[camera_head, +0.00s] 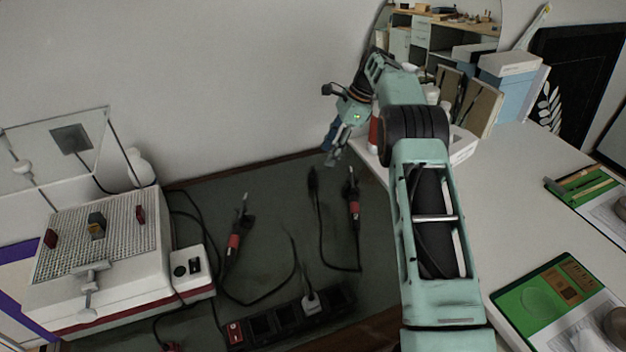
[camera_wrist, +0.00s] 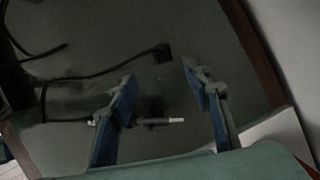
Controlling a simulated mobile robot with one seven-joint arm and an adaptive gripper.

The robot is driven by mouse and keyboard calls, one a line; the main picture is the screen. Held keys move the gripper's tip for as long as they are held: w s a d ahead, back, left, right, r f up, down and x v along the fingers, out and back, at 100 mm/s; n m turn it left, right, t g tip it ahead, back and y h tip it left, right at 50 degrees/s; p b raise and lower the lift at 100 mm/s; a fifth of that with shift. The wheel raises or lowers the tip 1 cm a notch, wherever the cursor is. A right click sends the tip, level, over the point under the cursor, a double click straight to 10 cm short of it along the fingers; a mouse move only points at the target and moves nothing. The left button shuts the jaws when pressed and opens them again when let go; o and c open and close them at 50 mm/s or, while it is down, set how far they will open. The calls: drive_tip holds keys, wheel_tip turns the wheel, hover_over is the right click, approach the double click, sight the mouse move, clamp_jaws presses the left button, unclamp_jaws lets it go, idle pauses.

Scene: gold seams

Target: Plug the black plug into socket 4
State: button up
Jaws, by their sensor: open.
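The black plug (camera_head: 313,178) lies on the dark mat with its cable running toward the front. In the wrist view the black plug (camera_wrist: 162,53) shows just beyond the gap between the fingertips, apart from both. My gripper (camera_head: 336,148) is open and empty over the back of the mat; its two blue-padded fingers (camera_wrist: 158,74) stand wide apart. The black power strip (camera_head: 276,323) lies at the mat's front edge, with a red switch (camera_head: 235,333) at its left end. A pale plug (camera_head: 310,302) sits in one socket. I cannot read socket numbers.
A red-and-black soldering iron (camera_head: 353,200) lies right of the plug; an iron also shows between the fingers in the wrist view (camera_wrist: 160,121). Another iron (camera_head: 235,240) lies left. A white station (camera_head: 100,260) stands at left. Boxes (camera_head: 508,75) stand at back right.

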sight(314, 174)
drive_tip(key=x, duration=0.5)
drive_tip(key=shift+f+b, duration=0.3)
drive_tip(key=shift+a, duration=0.1)
drive_tip(key=x, duration=0.5)
drive_tip(key=shift+w+a, duration=0.15)
drive_tip(key=shift+a, duration=0.25)
drive_tip(key=c, duration=1.2)
drive_tip(key=shift+o, duration=0.2)
drive_tip(key=shift+r, duration=0.15)
